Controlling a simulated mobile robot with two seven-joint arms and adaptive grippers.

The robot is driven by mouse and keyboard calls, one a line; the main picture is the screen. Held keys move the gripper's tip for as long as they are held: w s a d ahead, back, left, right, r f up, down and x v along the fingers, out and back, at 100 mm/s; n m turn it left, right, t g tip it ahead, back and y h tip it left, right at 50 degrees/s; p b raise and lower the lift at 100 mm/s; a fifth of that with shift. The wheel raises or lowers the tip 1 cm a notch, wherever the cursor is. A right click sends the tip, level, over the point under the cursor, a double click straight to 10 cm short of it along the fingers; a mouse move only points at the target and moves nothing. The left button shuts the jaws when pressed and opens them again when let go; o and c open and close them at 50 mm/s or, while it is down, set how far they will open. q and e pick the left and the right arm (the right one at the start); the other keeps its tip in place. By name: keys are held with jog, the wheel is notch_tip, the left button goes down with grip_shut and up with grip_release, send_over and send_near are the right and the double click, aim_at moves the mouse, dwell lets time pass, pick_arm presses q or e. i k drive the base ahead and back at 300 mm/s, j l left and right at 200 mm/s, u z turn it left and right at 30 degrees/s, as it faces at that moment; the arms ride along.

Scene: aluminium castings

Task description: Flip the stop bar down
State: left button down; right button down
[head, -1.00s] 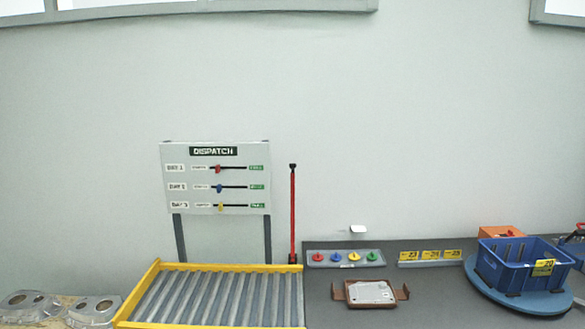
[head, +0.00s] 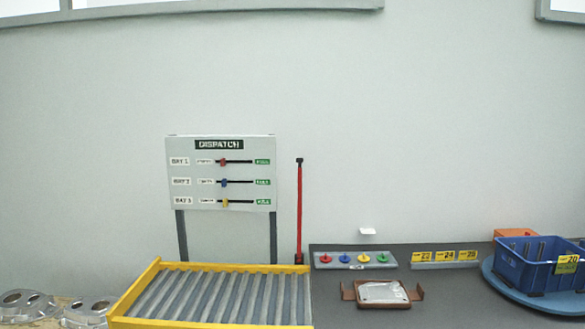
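The stop bar (head: 299,212) is a thin red bar with a dark tip. It stands upright at the back right corner of the roller conveyor (head: 215,293), which has grey rollers and a yellow frame. The bar's foot is beside the yellow rail, against the pale wall. Neither of my grippers shows in the head view.
A dispatch board (head: 221,172) with three sliders stands behind the conveyor. Castings (head: 85,314) lie at left.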

aim_at(299, 160)
jog(key=i+j+u, duration=0.15)
jog(key=i+j, duration=0.15)
jog(key=i, duration=0.15)
jog(key=i+j+u, duration=0.15)
jog(key=i, duration=0.35)
jog(key=i+j+u, duration=0.2)
jog(key=i, duration=0.3)
